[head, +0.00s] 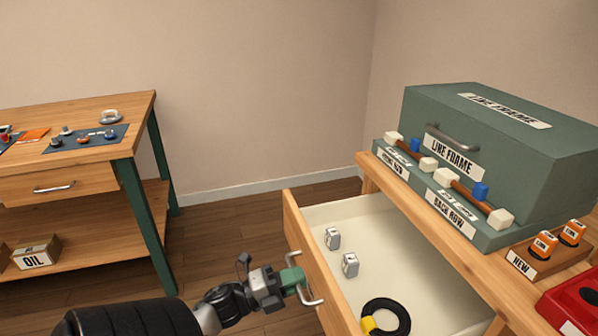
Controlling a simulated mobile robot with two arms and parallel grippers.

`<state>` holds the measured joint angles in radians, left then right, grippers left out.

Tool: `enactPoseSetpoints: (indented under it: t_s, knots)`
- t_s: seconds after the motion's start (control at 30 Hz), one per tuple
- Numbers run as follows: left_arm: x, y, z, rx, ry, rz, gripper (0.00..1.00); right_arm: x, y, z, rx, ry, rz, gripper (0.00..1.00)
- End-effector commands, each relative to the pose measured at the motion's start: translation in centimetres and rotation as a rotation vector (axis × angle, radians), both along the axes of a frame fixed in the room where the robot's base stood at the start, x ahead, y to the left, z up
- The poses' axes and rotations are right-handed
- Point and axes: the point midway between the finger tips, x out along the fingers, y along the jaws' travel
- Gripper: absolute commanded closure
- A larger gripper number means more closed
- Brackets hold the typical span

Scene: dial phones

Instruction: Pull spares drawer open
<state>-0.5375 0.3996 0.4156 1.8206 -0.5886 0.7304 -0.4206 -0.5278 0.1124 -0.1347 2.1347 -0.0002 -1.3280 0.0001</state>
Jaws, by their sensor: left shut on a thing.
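The spares drawer (310,262) stands pulled out from the wooden bench at the right. Its pale inside shows two small grey-white boxes (341,250) and a black ring-shaped coil with a yellow part (385,318). My left gripper (296,282) is at the drawer's front, shut on its metal handle (312,298). The near end of the drawer is cut off by the picture's bottom edge. My right gripper is not in view.
On the bench stand a green LINE FRAME box (500,140), labelled rows, orange NEW items (543,245) and a red case (575,305). Another workbench (80,150) with a closed drawer stands at the left. Bare floor (225,225) lies between the benches.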

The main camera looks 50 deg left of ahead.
Motion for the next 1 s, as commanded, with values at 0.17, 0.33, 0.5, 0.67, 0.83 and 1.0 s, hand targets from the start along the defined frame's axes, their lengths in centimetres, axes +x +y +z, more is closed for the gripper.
enactPoseSetpoints:
  t_s: [0.17,0.33,0.5,0.67,0.83,1.0]
  knots:
    - [0.0,-0.1,-0.1,0.0,0.002,-0.001,1.0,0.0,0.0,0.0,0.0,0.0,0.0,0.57]
    - [0.0,-0.1,-0.1,0.0,0.002,-0.001,0.62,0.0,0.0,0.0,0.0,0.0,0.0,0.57]
    - [0.0,0.0,-0.1,-0.001,0.001,0.0,0.61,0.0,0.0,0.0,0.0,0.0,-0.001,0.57]
    - [-0.3,0.1,-0.1,-0.001,0.003,0.0,0.61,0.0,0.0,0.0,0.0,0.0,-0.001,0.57]
    - [-2.3,0.9,-0.6,-0.001,0.006,0.001,0.61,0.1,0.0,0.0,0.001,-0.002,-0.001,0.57]
    - [-5.6,2.3,-1.3,-0.001,0.006,0.002,0.61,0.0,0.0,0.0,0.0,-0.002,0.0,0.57]
